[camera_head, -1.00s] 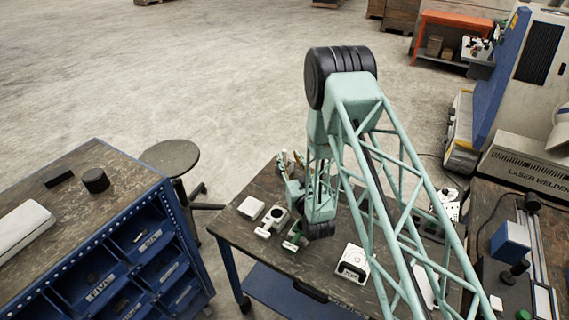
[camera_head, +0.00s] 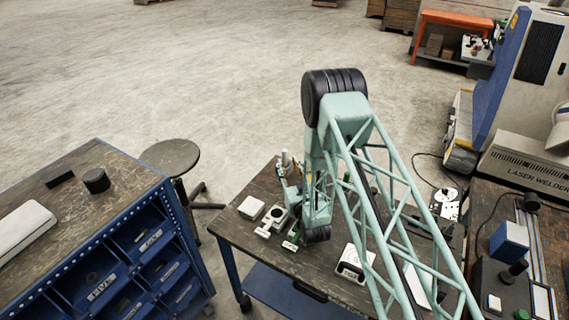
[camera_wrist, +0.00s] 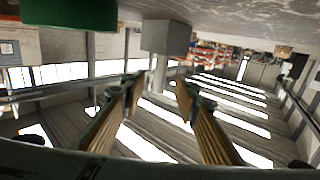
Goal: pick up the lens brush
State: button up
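I cannot make out the lens brush for sure in either view. Several small upright items (camera_head: 285,160) stand at the back edge of the dark worktable (camera_head: 262,262), partly hidden by my arm, and the brush may be among them. My gripper (camera_wrist: 160,84) is open in the wrist view, its two tan-padded fingers apart with nothing held between them. In the head view its end is near those upright items and mostly hidden behind my wrist.
A white box (camera_head: 251,208), a white-and-grey device (camera_head: 274,219) and a white instrument (camera_head: 353,262) sit on the worktable. A blue drawer cabinet (camera_head: 105,275) stands left, a round stool (camera_head: 170,157) behind it. A green thing (camera_wrist: 70,12) fills the wrist view's upper left.

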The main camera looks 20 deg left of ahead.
aim_at(285, 158)
jog(key=shift+w, duration=0.1)
jog(key=shift+p+x, duration=0.4)
jog(key=shift+x, duration=2.4)
jog(key=shift+a, duration=0.1)
jog(key=c, duration=0.9)
